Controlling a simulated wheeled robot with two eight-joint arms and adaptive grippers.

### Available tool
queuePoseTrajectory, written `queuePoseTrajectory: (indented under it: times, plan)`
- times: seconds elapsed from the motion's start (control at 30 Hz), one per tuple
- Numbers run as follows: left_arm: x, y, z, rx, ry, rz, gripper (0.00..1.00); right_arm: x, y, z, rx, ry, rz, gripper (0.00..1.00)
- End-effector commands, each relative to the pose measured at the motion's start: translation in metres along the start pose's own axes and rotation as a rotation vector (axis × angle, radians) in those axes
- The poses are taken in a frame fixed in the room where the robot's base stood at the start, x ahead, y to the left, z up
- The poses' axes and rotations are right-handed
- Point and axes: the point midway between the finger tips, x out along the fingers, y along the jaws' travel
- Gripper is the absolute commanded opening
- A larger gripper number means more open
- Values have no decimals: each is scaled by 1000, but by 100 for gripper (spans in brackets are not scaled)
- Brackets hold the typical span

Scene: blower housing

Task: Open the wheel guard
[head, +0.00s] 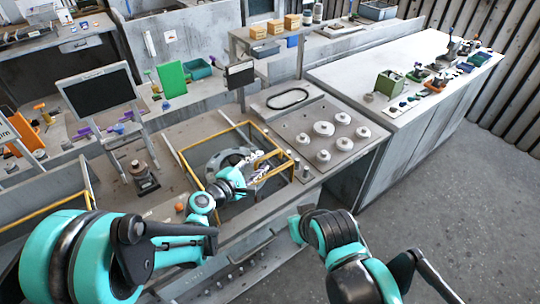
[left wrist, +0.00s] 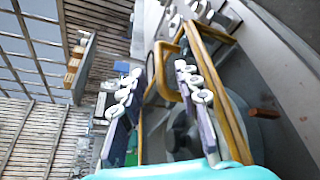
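The wheel guard is a yellow bar frame (head: 216,134) around a grey round wheel (head: 214,166) on the workbench. The guard also shows in the left wrist view (left wrist: 217,88), with a looped yellow handle bar near the fingers. The grey wheel (left wrist: 182,135) is partly hidden there behind the fingers. My left gripper (head: 258,164) is over the right part of the guard. In the left wrist view my left gripper (left wrist: 160,82) has its two fingers spread, with yellow bar between or just beyond them; contact cannot be told. My right arm shows at the lower right, but its fingers do not show.
A plate with several round white knobs (head: 323,129) lies right of the guard. A dark screen on a stand (head: 100,92) is at the left, and a small dark panel (head: 240,75) stands behind the guard. A small orange knob (head: 180,207) is at the bench's front.

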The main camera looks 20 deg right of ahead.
Motion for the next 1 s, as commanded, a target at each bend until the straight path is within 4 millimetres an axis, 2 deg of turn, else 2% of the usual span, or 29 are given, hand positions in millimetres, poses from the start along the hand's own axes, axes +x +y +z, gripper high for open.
queuePoseTrajectory:
  times: [0.1, 0.3, 0.67, 0.7, 0.8, 1.0]
  plan:
    - [22, -1, 0, 1, -2, -1, 32, 4, 0, 3, 0, 0, 0, 0]
    - [47, -1, 0, 3, 0, -1, 32, 7, 0, 5, 0, 0, 0, 0]
    - [53, 0, 0, 3, 1, -1, 32, 7, 0, 5, 0, 0, 0, 0]
    - [53, 0, 0, 3, 1, -1, 22, 7, 0, 5, 0, 0, 0, 0]
    - [53, 0, 0, 3, 1, -1, 0, 7, 0, 5, 0, 0, 0, 0]
    - [53, 0, 0, 3, 1, -1, 0, 7, 0, 5, 0, 0, 0, 0]
